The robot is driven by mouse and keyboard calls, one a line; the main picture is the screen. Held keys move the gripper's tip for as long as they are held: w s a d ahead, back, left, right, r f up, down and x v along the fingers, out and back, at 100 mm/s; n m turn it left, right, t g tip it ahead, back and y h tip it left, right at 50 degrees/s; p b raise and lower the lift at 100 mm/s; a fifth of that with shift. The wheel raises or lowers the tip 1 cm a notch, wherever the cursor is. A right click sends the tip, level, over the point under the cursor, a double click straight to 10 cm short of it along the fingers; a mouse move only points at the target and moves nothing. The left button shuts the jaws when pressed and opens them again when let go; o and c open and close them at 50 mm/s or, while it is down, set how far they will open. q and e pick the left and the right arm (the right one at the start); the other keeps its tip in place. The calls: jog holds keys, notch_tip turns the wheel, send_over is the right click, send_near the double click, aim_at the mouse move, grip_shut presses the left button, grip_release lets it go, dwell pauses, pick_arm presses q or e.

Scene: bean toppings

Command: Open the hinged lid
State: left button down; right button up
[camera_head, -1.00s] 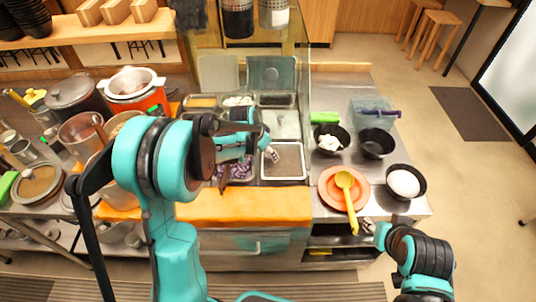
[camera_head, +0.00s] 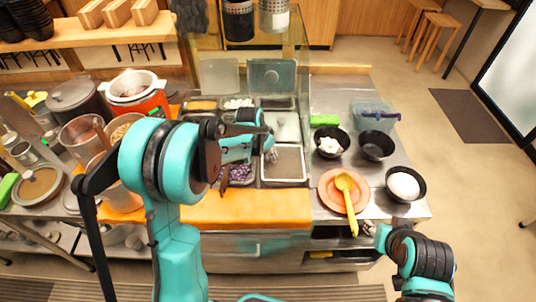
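A counter with several topping bins stands in front of me. Two lids stand raised at its back: a pale left lid (camera_head: 218,76) and a darker right lid (camera_head: 272,76). A flat, pale lid-like panel (camera_head: 287,126) lies in the middle row, partly behind my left arm. My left gripper (camera_head: 269,149) is over the bins, at the front left of this panel. Its fingers are small and partly hidden, and contact is unclear. My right gripper (camera_head: 368,228) is low at the counter's front right, near the yellow spoon; its opening is unclear.
An empty-looking metal bin (camera_head: 283,163) and a bin of purple beans (camera_head: 240,173) are at the front. Right are an orange plate (camera_head: 329,196) with a yellow spoon (camera_head: 346,187), black bowls (camera_head: 377,145) and a green block (camera_head: 324,119). Pots (camera_head: 74,94) crowd the left.

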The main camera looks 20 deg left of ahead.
pick_arm(q)
jog(key=shift+d+r, duration=0.25)
jog(key=shift+r, duration=0.25)
jog(key=w+d+r+g+y+p, duration=0.1)
jog(key=w+d+r+y+p, duration=0.1)
jog(key=d, duration=0.6)
jog(key=w+d+r+m+y+p, duration=0.1)
jog(key=d+r+y, duration=0.3)
jog(key=d, duration=0.4)
jog(key=shift+w+d+r+g+p, duration=0.35)
jog(key=shift+w+r+g+p, duration=0.05)
jog(key=shift+w+r+p, duration=0.5)
jog(key=shift+d, duration=0.1)
jog(key=c, duration=1.3)
grip_release()
jog(key=shift+o, duration=0.5)
jog(key=shift+d+y, duration=0.25)
jog(key=shift+y, duration=0.05)
jog(key=shift+a+r, duration=0.1)
jog(key=shift+a, duration=0.1)
